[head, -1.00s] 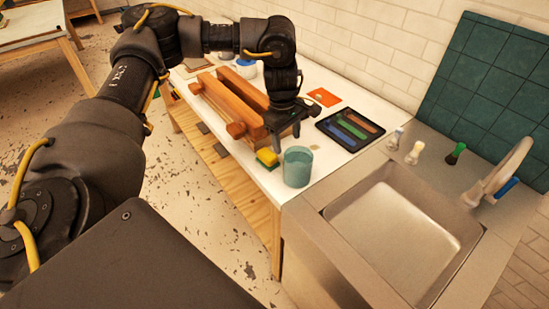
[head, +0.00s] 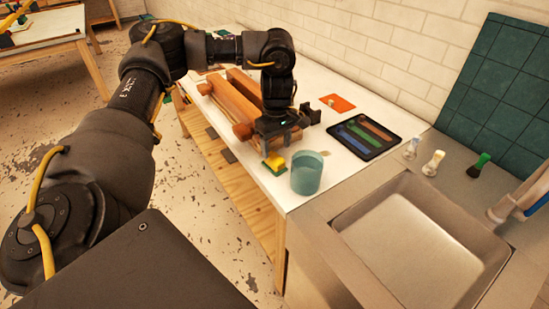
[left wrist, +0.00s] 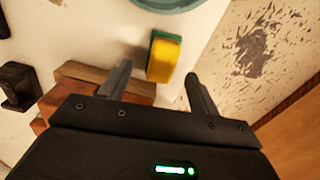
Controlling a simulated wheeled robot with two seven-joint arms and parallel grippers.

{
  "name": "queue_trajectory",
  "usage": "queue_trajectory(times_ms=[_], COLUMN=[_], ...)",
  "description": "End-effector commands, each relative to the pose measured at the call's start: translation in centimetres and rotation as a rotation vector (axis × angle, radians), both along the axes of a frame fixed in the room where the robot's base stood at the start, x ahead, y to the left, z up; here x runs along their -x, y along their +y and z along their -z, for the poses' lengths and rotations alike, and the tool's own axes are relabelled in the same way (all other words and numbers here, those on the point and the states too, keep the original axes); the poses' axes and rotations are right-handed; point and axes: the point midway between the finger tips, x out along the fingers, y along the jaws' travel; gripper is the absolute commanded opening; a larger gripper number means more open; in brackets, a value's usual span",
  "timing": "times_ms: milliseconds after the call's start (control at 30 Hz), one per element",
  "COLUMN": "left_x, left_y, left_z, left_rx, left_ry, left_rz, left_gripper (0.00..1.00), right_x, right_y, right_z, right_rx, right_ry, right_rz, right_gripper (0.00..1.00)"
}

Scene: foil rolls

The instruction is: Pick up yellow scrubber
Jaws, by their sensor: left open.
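The yellow scrubber (head: 275,161) has a yellow body and a green side. It lies on the white table near its front edge, beside the teal cup (head: 306,173). In the left wrist view the scrubber (left wrist: 164,58) lies ahead of my left gripper (left wrist: 157,85), roughly between the lines of its two fingers and not touched by them. My left gripper is open and empty. In the head view the left gripper (head: 280,140) is just behind and above the scrubber, and its fingers are hard to make out. My right gripper is not in view.
Brown wooden rolls in a rack (head: 235,103) stand left of the scrubber. A black tray with coloured strips (head: 366,136) and an orange sheet (head: 338,103) lie behind the cup. The metal sink (head: 415,240) is at right. The table's front edge is close to the scrubber.

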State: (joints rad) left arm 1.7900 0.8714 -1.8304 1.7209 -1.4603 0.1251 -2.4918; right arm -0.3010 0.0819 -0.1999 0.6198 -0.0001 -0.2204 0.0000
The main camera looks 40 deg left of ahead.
Motion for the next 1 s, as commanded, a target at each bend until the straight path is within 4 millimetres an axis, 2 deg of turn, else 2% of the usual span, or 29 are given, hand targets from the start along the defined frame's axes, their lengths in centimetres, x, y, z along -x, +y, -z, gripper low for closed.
queue_trajectory(times_ms=[133,433,767,1000], left_x=[0.2,0.5,0.4,0.4], left_y=[0.0,0.0,0.0,0.0], left_z=[0.8,4.7,5.2,5.2], left_rx=[0.001,0.001,0.0,0.0], left_ry=[0.003,0.003,0.0,0.0], left_rz=[-0.001,-0.002,-0.001,-0.001], left_gripper=[0.62,0.62,0.62,0.3], right_x=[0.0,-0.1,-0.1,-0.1], right_y=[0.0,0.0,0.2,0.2], right_z=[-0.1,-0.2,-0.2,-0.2], right_rx=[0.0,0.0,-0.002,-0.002], right_ry=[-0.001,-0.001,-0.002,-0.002], right_rz=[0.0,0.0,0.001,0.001], right_gripper=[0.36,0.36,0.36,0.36])
